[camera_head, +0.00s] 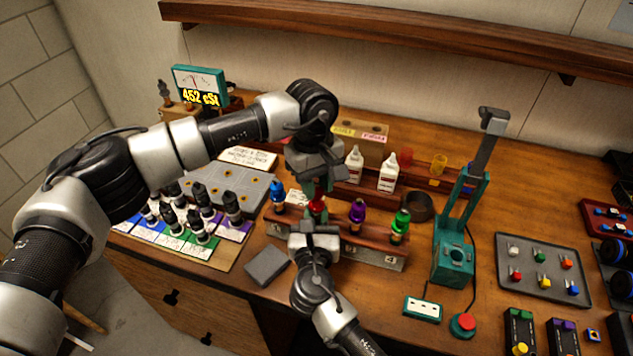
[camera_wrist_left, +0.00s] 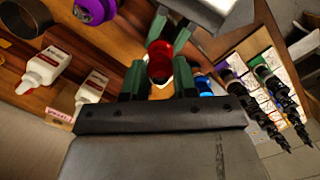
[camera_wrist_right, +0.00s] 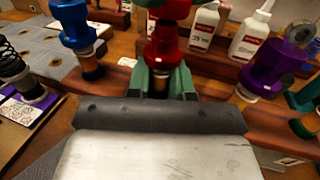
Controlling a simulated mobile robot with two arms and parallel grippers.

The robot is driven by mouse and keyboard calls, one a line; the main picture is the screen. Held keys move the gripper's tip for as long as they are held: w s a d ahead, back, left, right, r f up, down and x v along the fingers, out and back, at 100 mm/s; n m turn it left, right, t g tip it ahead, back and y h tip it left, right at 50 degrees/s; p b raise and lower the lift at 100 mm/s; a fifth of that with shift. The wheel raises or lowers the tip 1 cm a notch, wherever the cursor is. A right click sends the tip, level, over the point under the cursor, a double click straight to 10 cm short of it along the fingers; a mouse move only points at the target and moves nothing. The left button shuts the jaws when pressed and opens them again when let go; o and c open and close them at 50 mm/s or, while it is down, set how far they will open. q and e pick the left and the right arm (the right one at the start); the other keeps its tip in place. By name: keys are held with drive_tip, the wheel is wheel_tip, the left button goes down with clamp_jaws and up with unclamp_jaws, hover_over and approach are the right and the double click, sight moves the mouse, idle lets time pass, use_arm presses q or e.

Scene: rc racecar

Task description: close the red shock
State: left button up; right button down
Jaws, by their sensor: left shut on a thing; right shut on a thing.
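The red shock (camera_head: 317,207) stands upright in the wooden rack (camera_head: 375,252), between a blue shock (camera_head: 278,193) and a purple one (camera_head: 357,214). My left gripper (camera_head: 318,187) comes from above and is shut on the red shock's top. In the left wrist view its red cap (camera_wrist_left: 160,60) shows between the green fingers. My right gripper (camera_head: 314,227) comes from the front and is shut on the shock's lower part. In the right wrist view the red body (camera_wrist_right: 165,45) rises above the right fingers (camera_wrist_right: 164,82). The grippers hide much of the shock.
A green shock (camera_head: 400,224) stands at the rack's right end. White bottles (camera_head: 388,172) stand behind. A teal press (camera_head: 455,250) is to the right. Black shocks on a card (camera_head: 190,220) and a grey plate (camera_head: 236,188) are to the left.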

use_arm(q)
drive_tip(key=shift+f, duration=0.55)
drive_tip(key=m, duration=0.6)
drive_tip(key=shift+y, duration=0.3)
drive_tip(key=m, duration=0.6)
drive_tip(key=shift+y, duration=0.4)
drive_tip(key=m, duration=0.4)
drive_tip(key=o, duration=0.9)
drive_tip(key=shift+r, duration=0.1)
